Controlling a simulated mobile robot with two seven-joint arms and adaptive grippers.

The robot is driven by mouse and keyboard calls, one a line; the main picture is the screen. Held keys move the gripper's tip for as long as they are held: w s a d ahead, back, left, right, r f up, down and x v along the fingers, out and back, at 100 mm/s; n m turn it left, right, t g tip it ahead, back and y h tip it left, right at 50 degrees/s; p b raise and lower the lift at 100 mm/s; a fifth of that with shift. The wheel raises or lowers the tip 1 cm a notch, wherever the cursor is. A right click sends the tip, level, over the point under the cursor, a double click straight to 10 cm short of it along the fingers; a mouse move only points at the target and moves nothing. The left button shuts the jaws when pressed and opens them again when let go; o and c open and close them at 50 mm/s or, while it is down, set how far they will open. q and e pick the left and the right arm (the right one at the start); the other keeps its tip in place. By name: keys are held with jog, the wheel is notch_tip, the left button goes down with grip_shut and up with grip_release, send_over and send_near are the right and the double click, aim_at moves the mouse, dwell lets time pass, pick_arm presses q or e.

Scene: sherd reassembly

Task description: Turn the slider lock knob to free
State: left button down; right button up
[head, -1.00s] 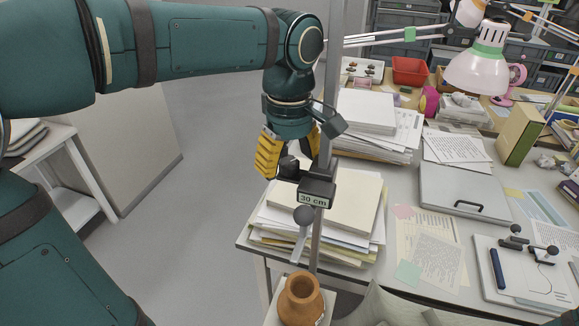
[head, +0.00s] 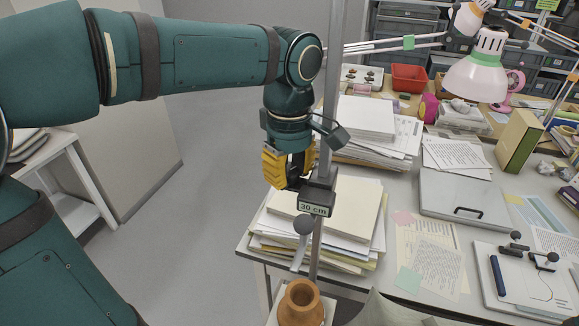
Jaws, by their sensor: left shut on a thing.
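The black slider (head: 318,197) sits on an upright metal post and carries a "30 cm" label. Its dark lock knob (head: 297,183) is on the slider's left side, mostly hidden by the fingers. My left gripper (head: 290,179) has yellow fingers pointing down and is shut on the knob, next to the post. Which way the knob is turned cannot be told. My right gripper is out of view.
A grey lever with a round dark end (head: 303,225) hangs below the slider. An orange-brown pot (head: 300,303) stands under it. Paper stacks (head: 345,205) lie close behind the post. Open floor is on the left.

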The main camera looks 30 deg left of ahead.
aim_at(289, 170)
pick_arm(q)
jog(key=c, duration=0.6)
grip_release()
jog(key=shift+o, duration=0.2)
jog(key=shift+r, duration=0.15)
notch_tip(289, 170, up, 12)
